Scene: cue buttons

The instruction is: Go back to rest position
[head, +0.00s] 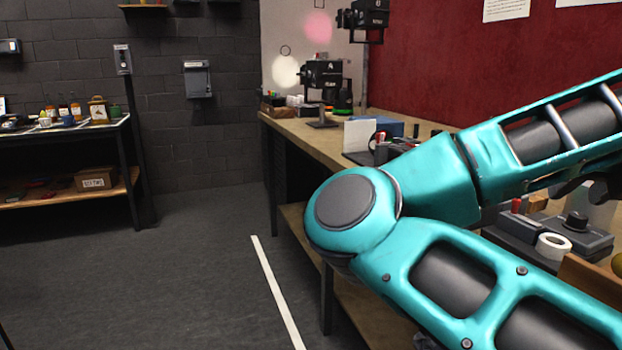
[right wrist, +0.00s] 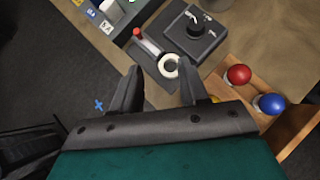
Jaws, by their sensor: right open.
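My right gripper (right wrist: 160,86) is open in the right wrist view, with two dark fingers spread apart and nothing between them. It hangs over the bench edge, close to a white ring (right wrist: 168,66). A red button (right wrist: 238,75) and a blue button (right wrist: 270,103) sit on a wooden box (right wrist: 290,125) to the right of the fingers. A little yellow shows by the right finger, mostly hidden. In the head view my teal right arm covers much of the right side. My left gripper is not in view.
A workbench (head: 400,122) runs along the red wall, holding a black knob box (head: 580,232), the white ring (head: 553,246) and camera gear (head: 322,75). A shelf table (head: 70,130) stands at the left. The grey floor (head: 180,270) between is clear, with a white line.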

